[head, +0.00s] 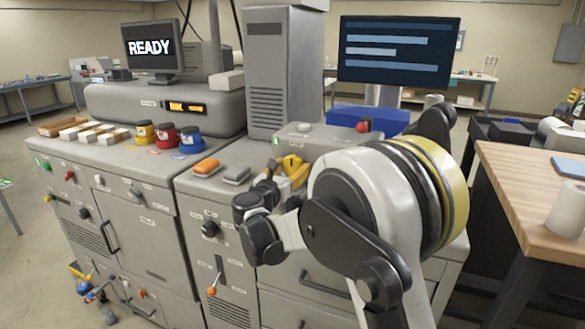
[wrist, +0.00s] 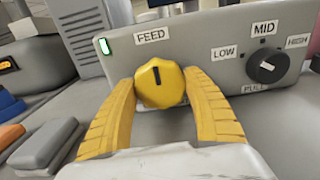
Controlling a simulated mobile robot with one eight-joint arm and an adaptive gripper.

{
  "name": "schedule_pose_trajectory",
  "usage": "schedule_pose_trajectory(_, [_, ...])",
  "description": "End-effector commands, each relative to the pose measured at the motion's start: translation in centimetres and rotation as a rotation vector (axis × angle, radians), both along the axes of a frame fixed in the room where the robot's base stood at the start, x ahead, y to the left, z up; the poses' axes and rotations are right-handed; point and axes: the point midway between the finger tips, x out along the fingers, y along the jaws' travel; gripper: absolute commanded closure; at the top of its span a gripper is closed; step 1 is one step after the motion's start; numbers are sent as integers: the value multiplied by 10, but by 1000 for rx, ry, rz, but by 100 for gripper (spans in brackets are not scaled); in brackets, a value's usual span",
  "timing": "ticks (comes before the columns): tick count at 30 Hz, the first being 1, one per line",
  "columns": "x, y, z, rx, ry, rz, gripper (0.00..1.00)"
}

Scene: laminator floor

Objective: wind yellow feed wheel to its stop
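The yellow feed wheel (wrist: 160,84) is a lobed knob with a dark upright mark on its face, below the FEED label (wrist: 152,36) on a grey panel (wrist: 215,58). My gripper (wrist: 161,92) has its two yellow ridged fingers on the left and right of the wheel. The fingertips meet its sides with no clear gap. In the head view my gripper (head: 291,166) is at the grey control box (head: 335,137) on the machine top. The wheel cannot be told apart from the yellow fingers there.
Orange (head: 206,166) and grey blocks lie left of my gripper. A red button (head: 362,126) tops the box. The monitor (head: 151,46) reads READY.

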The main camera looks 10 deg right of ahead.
Motion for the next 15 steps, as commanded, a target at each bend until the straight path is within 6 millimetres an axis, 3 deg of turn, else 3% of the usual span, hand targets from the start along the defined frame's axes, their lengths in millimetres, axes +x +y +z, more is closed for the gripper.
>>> schedule_pose_trajectory(2, [0,0,0,0,0,0,73])
schedule_pose_trajectory(15, [0,0,0,37,-27,0,74])
